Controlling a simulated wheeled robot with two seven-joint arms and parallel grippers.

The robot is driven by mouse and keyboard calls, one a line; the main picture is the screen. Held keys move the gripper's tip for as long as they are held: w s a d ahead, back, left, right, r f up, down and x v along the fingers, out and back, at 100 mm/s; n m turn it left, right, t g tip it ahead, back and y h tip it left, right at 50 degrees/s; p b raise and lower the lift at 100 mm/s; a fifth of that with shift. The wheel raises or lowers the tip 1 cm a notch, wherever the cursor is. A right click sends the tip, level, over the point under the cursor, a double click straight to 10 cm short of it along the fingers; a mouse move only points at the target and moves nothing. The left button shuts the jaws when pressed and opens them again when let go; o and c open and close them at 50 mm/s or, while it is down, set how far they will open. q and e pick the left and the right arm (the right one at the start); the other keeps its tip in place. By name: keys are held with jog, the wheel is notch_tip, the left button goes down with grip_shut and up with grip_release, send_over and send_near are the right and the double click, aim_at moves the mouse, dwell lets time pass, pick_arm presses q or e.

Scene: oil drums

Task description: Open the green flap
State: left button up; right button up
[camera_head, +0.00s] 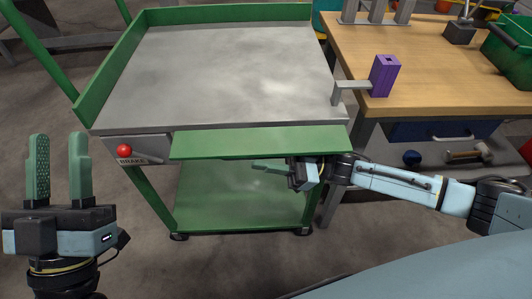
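The green flap (258,143) runs along the front edge of a green trolley with a grey metal top (215,70). It sticks out toward me, its front edge slightly below the trolley top. My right gripper (270,167) is just under the flap's front edge, right of its middle, with a finger pointing left. Whether it touches the flap is unclear, and its opening cannot be made out. My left gripper (59,165) is at the far left, upright, with its two green fingers apart and nothing between them.
A brake handle with a red ball (124,151) is at the trolley's front left. The trolley has a lower green shelf (240,205). A wooden workbench (430,60) stands at the right, with a purple block (384,76) and a green crate (510,55). Floor is free between my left gripper and the trolley.

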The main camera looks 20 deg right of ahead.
jog(key=shift+d, duration=0.1)
